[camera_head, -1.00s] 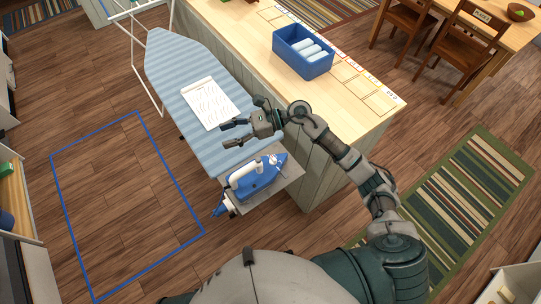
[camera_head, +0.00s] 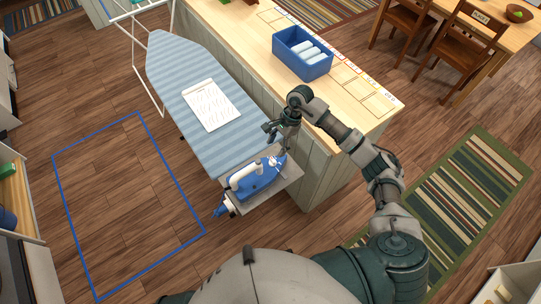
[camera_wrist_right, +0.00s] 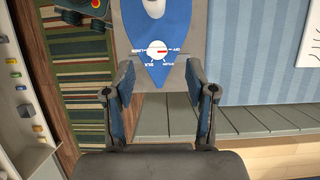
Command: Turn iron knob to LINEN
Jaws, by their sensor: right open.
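The blue and white iron (camera_head: 262,182) sits on a grey rest at the near end of the striped ironing board (camera_head: 195,75). In the right wrist view, the blue pointed end of the iron (camera_wrist_right: 155,20) shows a round white knob (camera_wrist_right: 157,50) with a red mark toward the right. Small white words ring the knob; SILK is legible below it, the others are hard to read. My right gripper (camera_head: 272,130) is just beyond the iron's tip, pointing down. In the wrist view its open fingers (camera_wrist_right: 160,88) stand either side of the tip, apart from the knob. My left gripper is out of view.
A written sheet (camera_head: 211,104) lies on the board. The wooden counter (camera_head: 245,38) beside it carries a blue bin (camera_head: 303,65) with white rolls. A striped rug (camera_head: 470,195) lies at the right, and blue tape (camera_head: 80,220) marks clear floor at the left.

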